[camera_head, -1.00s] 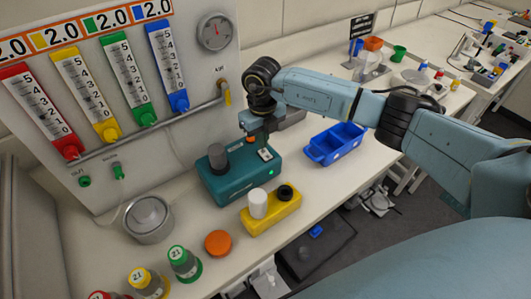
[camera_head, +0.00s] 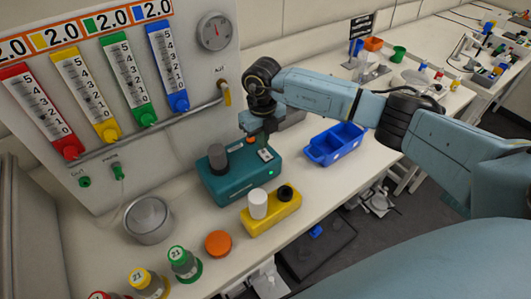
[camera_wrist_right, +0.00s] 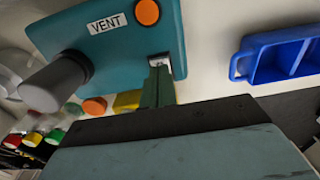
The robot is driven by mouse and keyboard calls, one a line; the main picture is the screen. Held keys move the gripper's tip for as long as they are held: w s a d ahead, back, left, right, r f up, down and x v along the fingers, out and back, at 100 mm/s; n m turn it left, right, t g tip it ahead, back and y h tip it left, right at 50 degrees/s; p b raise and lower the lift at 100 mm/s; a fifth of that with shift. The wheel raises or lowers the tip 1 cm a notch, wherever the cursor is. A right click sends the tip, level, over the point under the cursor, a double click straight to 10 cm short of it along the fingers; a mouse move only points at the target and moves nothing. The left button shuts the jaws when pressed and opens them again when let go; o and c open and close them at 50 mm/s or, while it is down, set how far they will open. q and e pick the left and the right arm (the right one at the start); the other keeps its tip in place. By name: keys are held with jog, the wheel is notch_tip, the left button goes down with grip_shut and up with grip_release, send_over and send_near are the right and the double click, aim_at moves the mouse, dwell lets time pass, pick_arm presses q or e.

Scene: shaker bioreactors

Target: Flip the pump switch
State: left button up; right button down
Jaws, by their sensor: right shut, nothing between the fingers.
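The teal pump box (camera_head: 235,184) stands on the bench, with a dark grey cylinder on top and a small green light on its front. Its switch, on a pale plate (camera_head: 265,155), is on the top right; the lever's position is too small to tell. My right gripper (camera_head: 266,143) points down just over the switch plate, shut and empty. In the right wrist view the fingers (camera_wrist_right: 156,88) reach the switch plate (camera_wrist_right: 158,60) and partly hide it; I cannot tell whether they touch the lever. That view also shows an orange button and a VENT label. My left gripper is not in view.
A yellow block (camera_head: 272,216) with a white and a black cap stands in front of the pump. A blue bin (camera_head: 335,143) is to its right. An orange lid (camera_head: 218,243), capped bottles (camera_head: 184,263) and a metal pot (camera_head: 149,220) are front left. The flowmeter panel rises behind.

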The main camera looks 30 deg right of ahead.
aim_at(263, 151)
jog(key=shift+f+b, duration=0.7)
jog(key=shift+f, duration=0.25)
dwell(0.9)
jog(key=shift+r+p, duration=2.5)
jog(key=shift+r, duration=1.1)
jog(key=shift+f, duration=0.1)
